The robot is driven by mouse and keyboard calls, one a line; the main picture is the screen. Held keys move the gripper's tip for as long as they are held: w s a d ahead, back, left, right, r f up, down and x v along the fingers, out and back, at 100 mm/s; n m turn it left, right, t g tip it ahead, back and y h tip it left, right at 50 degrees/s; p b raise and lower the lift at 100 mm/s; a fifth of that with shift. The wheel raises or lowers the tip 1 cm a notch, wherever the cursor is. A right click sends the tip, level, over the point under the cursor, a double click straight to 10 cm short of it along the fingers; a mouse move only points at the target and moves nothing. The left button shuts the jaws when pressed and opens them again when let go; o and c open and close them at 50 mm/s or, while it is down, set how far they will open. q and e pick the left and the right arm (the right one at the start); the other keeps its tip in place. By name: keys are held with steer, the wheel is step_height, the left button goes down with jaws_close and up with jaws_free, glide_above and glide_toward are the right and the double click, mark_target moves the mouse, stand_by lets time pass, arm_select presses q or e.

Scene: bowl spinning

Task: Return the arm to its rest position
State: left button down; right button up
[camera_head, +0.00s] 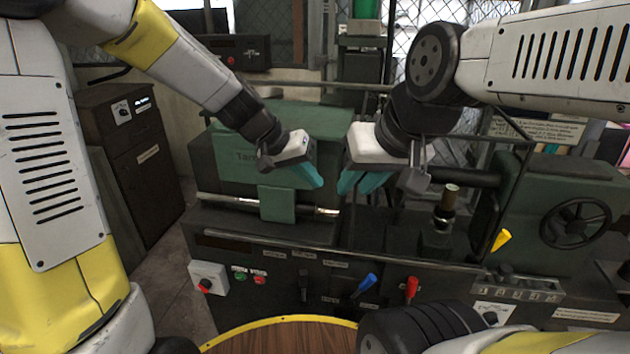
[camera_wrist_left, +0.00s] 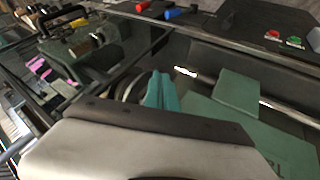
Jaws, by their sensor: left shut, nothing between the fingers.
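My left arm comes in from the left. Its gripper (camera_head: 312,177) has teal fingers and hangs in front of the green machine housing, pointing down and to the right. In the left wrist view the teal fingers (camera_wrist_left: 160,90) are together with nothing between them. My right arm comes in from the right. Its gripper (camera_head: 352,183) also has teal fingers and is close to the left gripper, a small gap apart. Its finger opening is not clear from this angle. No bowl shows in either view.
A green and black lathe-like machine (camera_head: 245,160) stands across the middle, with a handwheel (camera_head: 575,222), a blue lever (camera_head: 364,286) and a red lever (camera_head: 411,289). A round wooden top with a yellow rim (camera_head: 285,319) is at the bottom. A dark cabinet (camera_head: 130,160) stands at left.

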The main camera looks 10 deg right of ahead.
arm_select(q)
steer(key=s+a+r+n+t+y, duration=0.2)
steer(key=s+a+r, duration=0.2)
steer(key=s+a, duration=0.4)
steer(key=s+a+r+n+t+y, duration=0.1)
steer(key=s+a+r, duration=0.3)
steer(key=s+a, duration=0.5)
steer(key=a+n+y, duration=0.1)
steer(key=a, duration=0.5)
steer(key=shift+a+r+n+t+y, duration=0.15)
steer(key=shift+r+n+t+y, duration=0.15)
steer(key=shift+r+t+y, duration=0.1)
